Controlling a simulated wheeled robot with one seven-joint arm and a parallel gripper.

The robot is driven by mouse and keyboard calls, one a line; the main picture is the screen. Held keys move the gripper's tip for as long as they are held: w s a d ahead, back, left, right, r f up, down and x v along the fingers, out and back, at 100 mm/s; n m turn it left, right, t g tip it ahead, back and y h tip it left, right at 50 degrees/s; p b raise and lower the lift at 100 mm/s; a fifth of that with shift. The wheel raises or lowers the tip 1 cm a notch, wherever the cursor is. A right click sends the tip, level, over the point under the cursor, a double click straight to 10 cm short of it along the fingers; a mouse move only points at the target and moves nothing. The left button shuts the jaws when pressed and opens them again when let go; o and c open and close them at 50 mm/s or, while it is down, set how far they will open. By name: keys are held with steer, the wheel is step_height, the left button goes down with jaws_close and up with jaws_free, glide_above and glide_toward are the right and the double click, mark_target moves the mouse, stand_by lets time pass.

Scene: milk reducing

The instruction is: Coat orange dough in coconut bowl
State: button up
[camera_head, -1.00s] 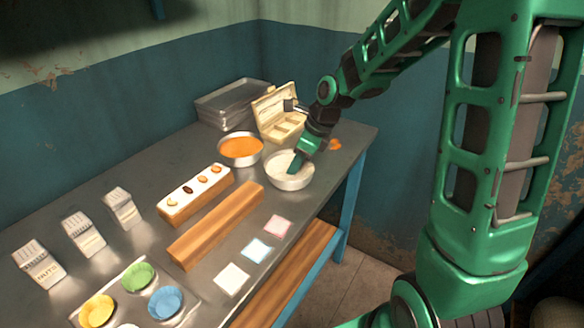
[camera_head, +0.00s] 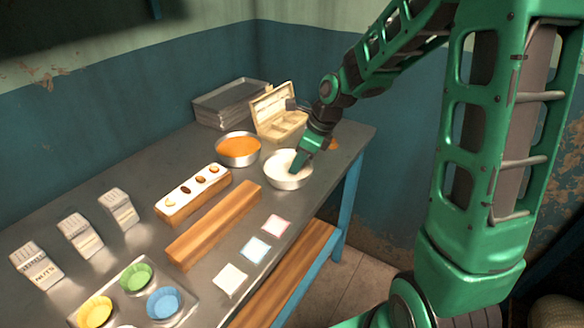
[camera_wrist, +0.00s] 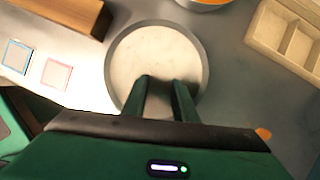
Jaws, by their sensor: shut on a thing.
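The coconut bowl (camera_head: 287,183) is a round metal bowl of white flakes near the far right of the table. It also fills the middle of the wrist view (camera_wrist: 110,72). My gripper (camera_head: 296,168) reaches down into this bowl, its fingertips (camera_wrist: 162,80) at the white flakes. A narrow gap shows between the fingers. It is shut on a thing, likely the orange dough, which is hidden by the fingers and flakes. Another metal bowl holds orange stuff (camera_head: 239,147), just left of and behind the coconut bowl.
A small orange piece (camera_head: 334,143) lies behind my gripper. An open cream compartment box (camera_head: 280,123) and stacked trays (camera_head: 228,104) stand at the back. A wooden bar (camera_head: 215,224) and a rack with toppings (camera_head: 193,192) lie left of the bowl. Coloured cups (camera_head: 136,278) stand in front.

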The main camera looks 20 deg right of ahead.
steer(key=shift+w, duration=0.5)
steer(key=shift+a, duration=0.5)
steer(key=shift+s+a, duration=0.1)
steer(key=shift+s, duration=0.1)
steer(key=shift+s, duration=0.2)
steer(key=shift+s+d, duration=0.15)
steer(key=shift+d, duration=0.2)
steer(key=shift+d, duration=0.25)
steer(key=shift+w, duration=0.35)
steer(key=shift+w, duration=0.25)
